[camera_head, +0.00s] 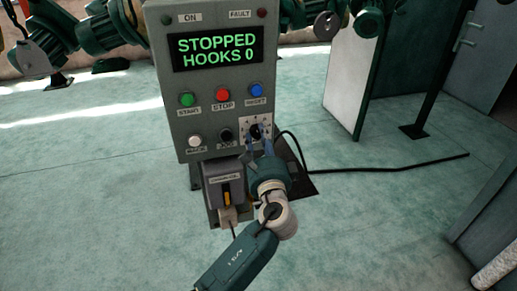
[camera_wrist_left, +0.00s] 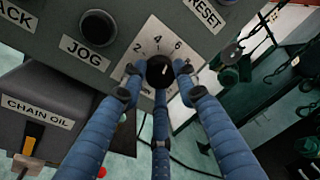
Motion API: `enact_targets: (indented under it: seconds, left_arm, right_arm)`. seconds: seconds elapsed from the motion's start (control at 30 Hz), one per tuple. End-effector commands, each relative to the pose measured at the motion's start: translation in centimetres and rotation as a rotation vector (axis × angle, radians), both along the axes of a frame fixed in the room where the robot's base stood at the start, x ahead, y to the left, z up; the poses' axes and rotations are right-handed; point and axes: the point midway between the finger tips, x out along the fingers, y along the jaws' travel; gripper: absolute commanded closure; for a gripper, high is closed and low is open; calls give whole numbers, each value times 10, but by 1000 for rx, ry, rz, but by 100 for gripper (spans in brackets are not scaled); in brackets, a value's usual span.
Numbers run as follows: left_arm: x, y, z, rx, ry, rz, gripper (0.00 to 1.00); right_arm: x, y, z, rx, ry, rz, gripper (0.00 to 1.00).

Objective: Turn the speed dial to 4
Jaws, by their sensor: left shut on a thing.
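The speed dial is a black round knob (camera_head: 255,131) on a pale scale plate at the lower right of the grey control panel (camera_head: 175,75). In the left wrist view the knob (camera_wrist_left: 159,71) sits on its plate (camera_wrist_left: 151,34), with 2, 4 and 6 legible above it. A short light mark on the knob points up and slightly right; I cannot tell exactly which number it meets. My left gripper (camera_head: 259,142) is shut on the knob, its blue fingers around it. Fingers hide the lower plate. My right gripper is not in view.
The panel display (camera_head: 217,50) reads STOPPED, HOOKS 0. Start, stop and reset buttons (camera_head: 255,90) are above the dial; the black jog button (camera_head: 226,135) is left of it. A chain oil box (camera_head: 224,182) is below. A black cable (camera_head: 390,167) runs right across the floor.

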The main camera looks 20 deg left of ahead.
Motion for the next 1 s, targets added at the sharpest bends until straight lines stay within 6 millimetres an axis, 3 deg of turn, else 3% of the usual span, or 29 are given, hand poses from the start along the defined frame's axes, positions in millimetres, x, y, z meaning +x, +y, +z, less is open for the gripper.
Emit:
enact_targets:
  seconds: [0.03, 0.1, 0.4, 1.0]
  left_arm:
    - [0, -2, -10, -37, -20, -4, 96]
    - [0, -3, -10, -82, -51, -5, 96]
    - [1, -3, -8, -233, -152, -5, 96]
    - [1, -3, -3, -305, -199, -4, 96]
  right_arm:
    - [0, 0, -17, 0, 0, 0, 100]
    - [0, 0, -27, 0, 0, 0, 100]
    - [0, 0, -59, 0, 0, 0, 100]
    - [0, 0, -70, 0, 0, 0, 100]
